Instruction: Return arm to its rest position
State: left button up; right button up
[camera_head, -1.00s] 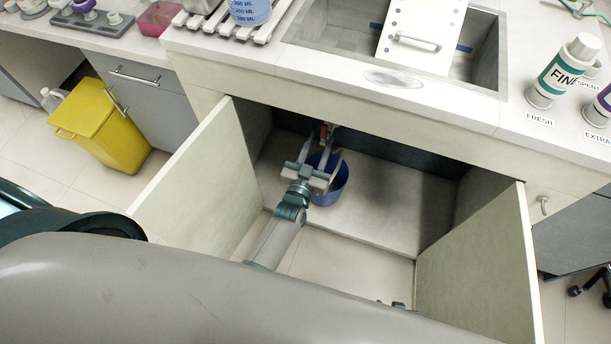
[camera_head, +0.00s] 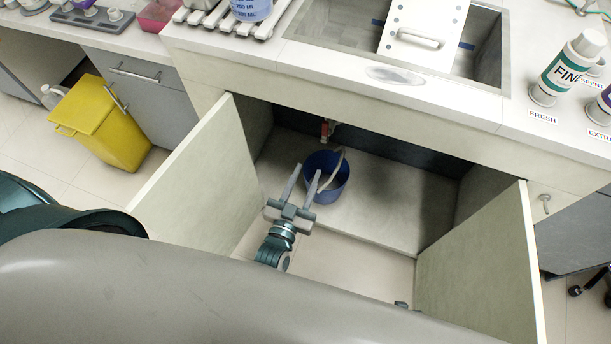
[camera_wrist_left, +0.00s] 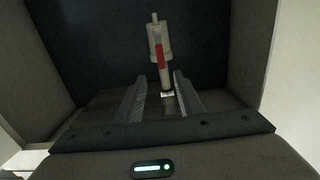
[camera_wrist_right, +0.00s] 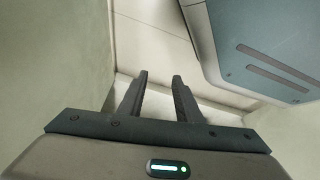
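My left gripper (camera_head: 304,170) reaches into the open cabinet under the sink, near its front opening. Its two fingers are apart with nothing between them. They point toward the back wall, beside and in front of a blue bucket (camera_head: 326,187). A red-and-white pipe fitting (camera_head: 327,129) hangs at the back above the bucket; it also shows ahead of the fingers in the left wrist view (camera_wrist_left: 159,52). My right gripper (camera_wrist_right: 160,75) shows in its own wrist view, fingers apart and empty; I cannot make it out clearly in the head view.
The left cabinet door (camera_head: 200,180) and right cabinet door (camera_head: 483,265) stand open on both sides of the arm. The counter (camera_head: 300,75) with its sink lies above. A yellow bin (camera_head: 103,120) stands left of the cabinet. The floor between the doors looks free.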

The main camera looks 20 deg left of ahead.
dwell(0.4)
